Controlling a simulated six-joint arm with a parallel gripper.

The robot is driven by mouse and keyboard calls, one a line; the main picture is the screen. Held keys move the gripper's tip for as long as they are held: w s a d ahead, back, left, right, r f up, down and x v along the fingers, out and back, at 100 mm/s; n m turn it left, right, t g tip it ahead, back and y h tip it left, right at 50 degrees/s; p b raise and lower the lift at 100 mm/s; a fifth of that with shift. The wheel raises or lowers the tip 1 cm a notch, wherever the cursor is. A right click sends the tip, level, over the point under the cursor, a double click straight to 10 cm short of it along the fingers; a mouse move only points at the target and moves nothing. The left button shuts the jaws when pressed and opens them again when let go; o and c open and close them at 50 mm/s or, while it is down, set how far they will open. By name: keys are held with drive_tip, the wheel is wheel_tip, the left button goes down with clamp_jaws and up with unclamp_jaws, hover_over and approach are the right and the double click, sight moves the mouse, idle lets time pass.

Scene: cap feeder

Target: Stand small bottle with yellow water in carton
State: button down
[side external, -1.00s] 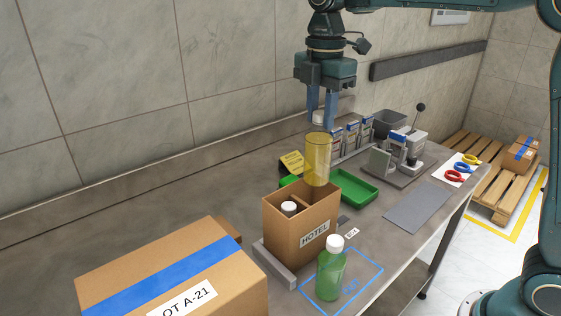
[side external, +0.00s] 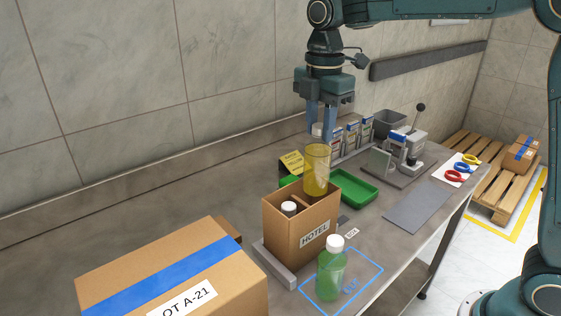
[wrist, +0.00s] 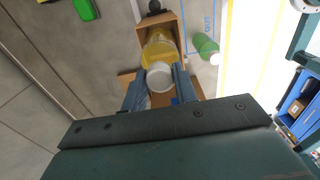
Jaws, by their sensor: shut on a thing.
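The small bottle with yellow water (side external: 316,172) hangs upright from my gripper (side external: 322,128), which is shut on its white cap. In the side view its lower end overlaps the back right part of the carton. The carton (side external: 299,243), brown, open-topped and labelled HOTEL, has a divider inside. A white-capped bottle (side external: 289,208) stands in its front left compartment. In the wrist view the yellow bottle (wrist: 159,52) is over the carton's opening (wrist: 172,19), its white cap between the fingers (wrist: 158,82). Whether its base is below the rim is hard to tell.
A green bottle with a white cap (side external: 331,268) stands in a blue taped outline right of the carton. A large taped box (side external: 180,270) is at front left. A green tray (side external: 354,188) and a lever press (side external: 405,150) are behind.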

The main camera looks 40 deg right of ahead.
sight(316, 175)
drive_tip(key=shift+f, duration=1)
drive_tip(key=shift+f, duration=3.7)
drive_tip(key=shift+f, duration=1.3)
